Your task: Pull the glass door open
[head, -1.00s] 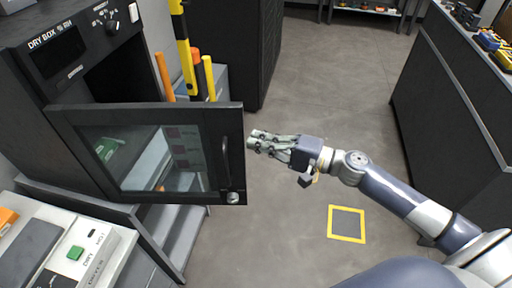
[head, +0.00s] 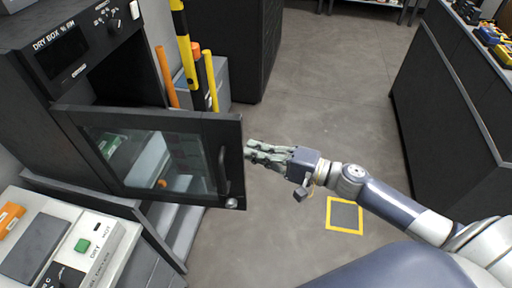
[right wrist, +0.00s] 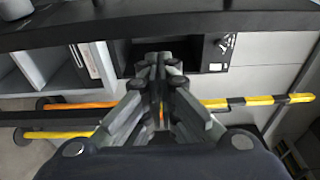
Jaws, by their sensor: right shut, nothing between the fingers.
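The dry box's glass door (head: 150,193) stands swung open, a black frame around a clear pane, hinged at the left. Its dark bar handle (head: 223,170) is near the free right edge, with a round silver lock below it. My right gripper (head: 248,151) is shut and empty. Its fingertips are at the door's free edge, to the right of the handle and not around it; I cannot tell whether they touch the door. The right wrist view shows its fingers (right wrist: 158,70) drawn together. My left gripper is not in view.
The dry box (head: 60,60) has a dark open cavity behind the door. Orange and yellow poles (head: 211,80) stand behind the door. A white control panel (head: 105,250) is at lower left. A black counter (head: 440,110) is at right.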

